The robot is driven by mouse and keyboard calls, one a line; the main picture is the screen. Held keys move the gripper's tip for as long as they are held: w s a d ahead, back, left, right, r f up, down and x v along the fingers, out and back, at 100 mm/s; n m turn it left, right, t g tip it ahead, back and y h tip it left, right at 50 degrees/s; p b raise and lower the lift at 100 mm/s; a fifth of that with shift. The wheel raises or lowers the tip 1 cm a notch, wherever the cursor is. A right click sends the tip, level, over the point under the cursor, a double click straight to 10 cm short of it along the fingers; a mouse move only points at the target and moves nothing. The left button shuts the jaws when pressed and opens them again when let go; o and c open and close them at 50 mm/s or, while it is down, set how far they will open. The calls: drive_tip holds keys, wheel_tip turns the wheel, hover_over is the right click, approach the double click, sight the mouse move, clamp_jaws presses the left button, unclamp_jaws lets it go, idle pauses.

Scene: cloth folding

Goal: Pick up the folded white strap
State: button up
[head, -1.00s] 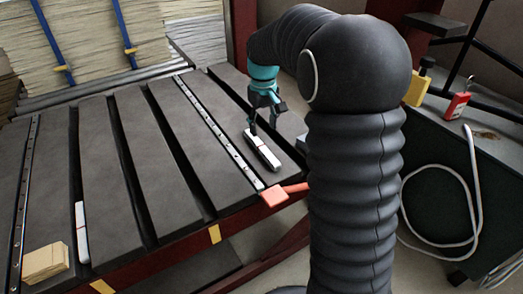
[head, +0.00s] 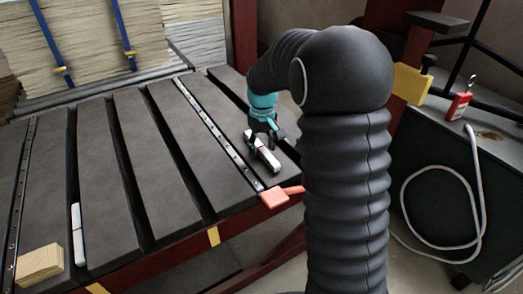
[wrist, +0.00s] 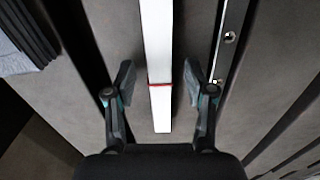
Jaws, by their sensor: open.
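A white folded strap (head: 266,157) with a red band lies on a dark slat at the right part of the slatted table. It also shows in the wrist view (wrist: 159,50), running lengthwise between the fingers. My gripper (head: 263,139) is down at the strap's far end, with one finger on each side. In the wrist view my gripper (wrist: 158,84) is open, with a gap between each finger and the strap.
A pale wooden block stack (head: 40,263) sits at the front left of the slatted table (head: 110,165). A metal rail (head: 212,127) runs left of the near strap. A salmon-coloured handle (head: 281,196) sticks out at the front edge. Dark gaps separate the slats.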

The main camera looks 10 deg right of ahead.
clamp_jaws()
drive_tip(key=shift+r, duration=0.1)
